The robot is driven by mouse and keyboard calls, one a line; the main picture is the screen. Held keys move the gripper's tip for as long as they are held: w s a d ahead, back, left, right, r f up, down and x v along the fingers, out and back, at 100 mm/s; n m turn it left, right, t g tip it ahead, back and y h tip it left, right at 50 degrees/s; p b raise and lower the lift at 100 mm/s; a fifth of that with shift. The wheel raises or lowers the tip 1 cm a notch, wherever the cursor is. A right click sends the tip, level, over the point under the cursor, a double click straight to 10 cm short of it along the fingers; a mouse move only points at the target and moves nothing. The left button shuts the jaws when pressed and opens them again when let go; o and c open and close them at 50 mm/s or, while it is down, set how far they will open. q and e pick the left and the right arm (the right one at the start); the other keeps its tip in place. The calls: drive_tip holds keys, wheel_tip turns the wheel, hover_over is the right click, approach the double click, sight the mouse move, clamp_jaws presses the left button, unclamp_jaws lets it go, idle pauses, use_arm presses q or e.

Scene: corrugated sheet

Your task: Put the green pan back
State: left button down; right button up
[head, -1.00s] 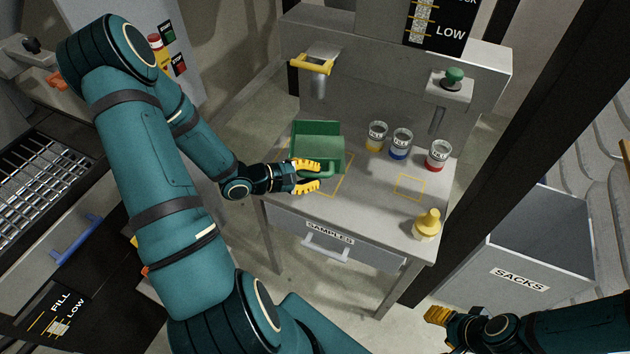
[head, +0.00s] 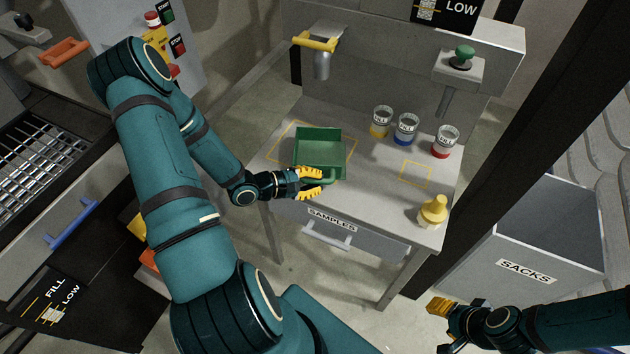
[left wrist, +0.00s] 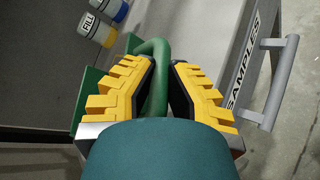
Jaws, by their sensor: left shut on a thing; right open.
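The green pan (head: 320,148) is a square, open tray with a looped handle on its near side. It is at the left part of the grey table (head: 385,205), over a yellow outlined area (head: 281,140). I cannot tell whether its base touches the table. My left gripper (head: 318,183) is shut on the handle at the table's front edge. In the left wrist view, the green handle (left wrist: 157,72) stands between the yellow fingers, and the pan's body is mostly hidden behind them. My right gripper (head: 437,325) is open and empty, low at the right, away from the table.
Cups with yellow (head: 380,122), blue (head: 405,129) and red (head: 445,141) bands stand right of the pan. A yellow-topped bottle (head: 433,211) stands at the front right corner. A smaller yellow outline (head: 416,174) is bare. A yellow-handled spout (head: 319,52) hangs behind the pan.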

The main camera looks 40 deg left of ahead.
use_arm(q)
drive_tip(key=c, duration=1.1)
unclamp_jaws()
drive_tip(key=p+v, duration=0.3)
drive_tip(key=v, duration=0.9)
drive_tip(key=shift+a, duration=0.1)
